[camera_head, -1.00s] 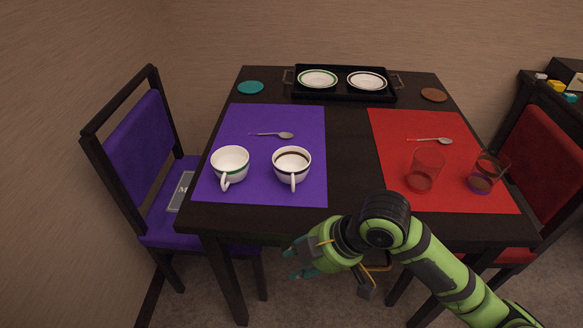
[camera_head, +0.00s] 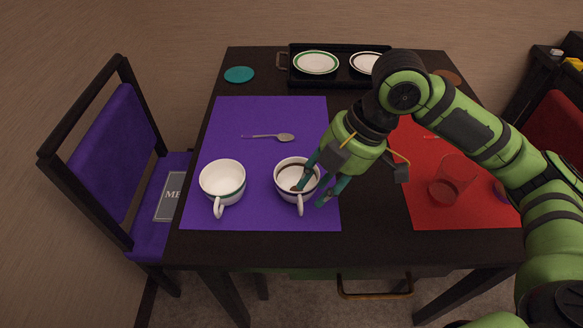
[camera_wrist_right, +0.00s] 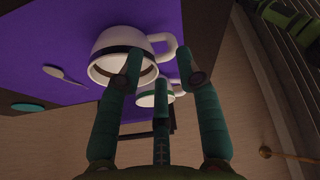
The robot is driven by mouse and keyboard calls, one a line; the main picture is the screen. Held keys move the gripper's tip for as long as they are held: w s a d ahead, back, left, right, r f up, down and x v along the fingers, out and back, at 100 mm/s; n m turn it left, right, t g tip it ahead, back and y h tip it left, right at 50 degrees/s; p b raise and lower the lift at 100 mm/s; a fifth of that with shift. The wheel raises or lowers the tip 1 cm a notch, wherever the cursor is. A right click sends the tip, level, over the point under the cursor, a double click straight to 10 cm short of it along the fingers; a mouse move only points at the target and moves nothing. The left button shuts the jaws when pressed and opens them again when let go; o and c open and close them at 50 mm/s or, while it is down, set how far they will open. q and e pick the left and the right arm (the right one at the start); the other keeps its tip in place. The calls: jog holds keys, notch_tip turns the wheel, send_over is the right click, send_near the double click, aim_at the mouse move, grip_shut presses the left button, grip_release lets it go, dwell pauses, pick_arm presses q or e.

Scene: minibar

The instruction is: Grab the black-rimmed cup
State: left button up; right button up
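The black-rimmed cup (camera_head: 284,191) stands upright on the purple placemat (camera_head: 262,215), its handle toward the front edge. A white cup with a green rim (camera_head: 219,186) stands to its left. My right gripper (camera_head: 312,194) is at the right side of the black-rimmed cup, fingers pointing down. One finger reaches over the rim into the cup and another is outside it, with the cup wall between. The right wrist view shows the black-rimmed cup (camera_wrist_right: 118,40) close at the spread fingers, and the green-rimmed cup (camera_wrist_right: 150,100) beyond. My left gripper is not in view.
A spoon (camera_head: 268,137) lies behind the cups. A glass (camera_head: 446,182) stands on the red placemat (camera_head: 428,215). A black tray with white saucers (camera_head: 316,62) is at the back, and a teal coaster (camera_head: 239,74) at the back left. My right arm hides part of the table.

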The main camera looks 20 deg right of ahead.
aim_at(302, 210)
jog(key=a+f, duration=0.2)
jog(key=f, duration=0.1)
jog(key=s+a+f+b, duration=0.1)
jog(key=f, duration=0.1)
jog(key=shift+w+a+f, duration=0.15)
jog(key=shift+f, duration=0.2)
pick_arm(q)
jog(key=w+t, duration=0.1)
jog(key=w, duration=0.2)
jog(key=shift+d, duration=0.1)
pick_arm(e)
grip_shut()
